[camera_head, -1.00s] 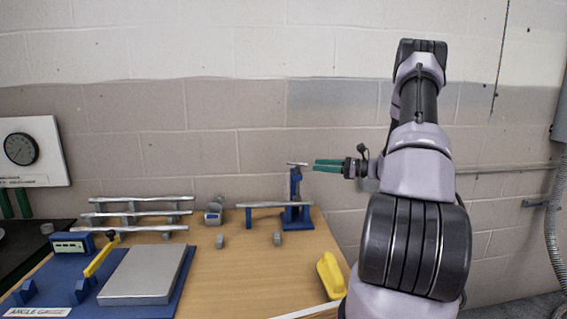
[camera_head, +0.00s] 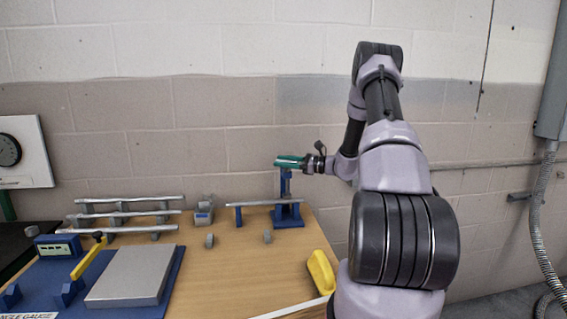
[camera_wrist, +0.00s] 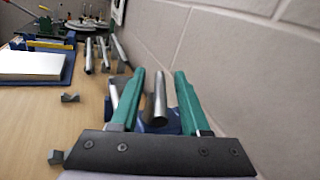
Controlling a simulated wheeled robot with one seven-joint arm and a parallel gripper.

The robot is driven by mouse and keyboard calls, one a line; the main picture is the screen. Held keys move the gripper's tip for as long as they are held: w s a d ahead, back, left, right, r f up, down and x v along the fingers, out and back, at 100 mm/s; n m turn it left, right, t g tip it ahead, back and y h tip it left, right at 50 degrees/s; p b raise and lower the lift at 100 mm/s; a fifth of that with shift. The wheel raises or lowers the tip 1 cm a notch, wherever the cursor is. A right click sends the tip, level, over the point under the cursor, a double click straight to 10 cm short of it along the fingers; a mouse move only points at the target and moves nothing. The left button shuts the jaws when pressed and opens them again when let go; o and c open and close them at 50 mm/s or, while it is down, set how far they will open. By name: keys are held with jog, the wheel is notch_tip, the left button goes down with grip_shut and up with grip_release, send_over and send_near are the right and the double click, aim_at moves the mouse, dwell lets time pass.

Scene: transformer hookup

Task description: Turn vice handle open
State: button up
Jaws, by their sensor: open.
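The blue vice (camera_head: 288,210) stands at the back right of the wooden table, with a bar (camera_head: 256,204) reaching left from it. My gripper (camera_head: 280,161) is at the top of the vice post and hides the handle in the head view. In the wrist view, my gripper (camera_wrist: 160,92) has its two green fingers apart. A grey metal rod, seemingly the vice handle (camera_wrist: 155,100), lies between them, with a gap on both sides. Part of the blue vice (camera_wrist: 122,82) shows behind and beside the fingers.
Several grey bars (camera_head: 125,214) rest on supports at the left. A blue angle gauge base (camera_head: 172,275) with a grey plate (camera_head: 132,277) is at the front left. A yellow object (camera_head: 320,272) lies near the right table edge. The wall (camera_head: 240,140) is close behind.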

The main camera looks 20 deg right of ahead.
jog(key=shift+r, duration=0.1)
grip_shut()
jog(key=shift+n+g+y, duration=0.3)
jog(key=shift+g, duration=0.1)
jog(key=shift+d+r, duration=0.1)
jog(key=n+g+y, duration=0.1)
jog(key=n+g, duration=0.1)
jog(key=g, duration=0.1)
jog(key=n+g+y, duration=0.1)
jog(key=n+g, duration=0.1)
jog(key=g, duration=0.1)
jog(key=shift+s+y, duration=0.2)
jog(key=shift+y, duration=0.1)
jog(key=n+g, duration=0.2)
jog(key=g, duration=0.1)
jog(key=n+g, duration=0.2)
jog(key=g, duration=0.1)
jog(key=n+g, duration=0.2)
jog(key=g, duration=0.1)
jog(key=shift+s+a, duration=0.2)
jog(key=shift+s, duration=0.2)
jog(key=shift+r+g, duration=0.1)
jog(key=shift+g, duration=0.2)
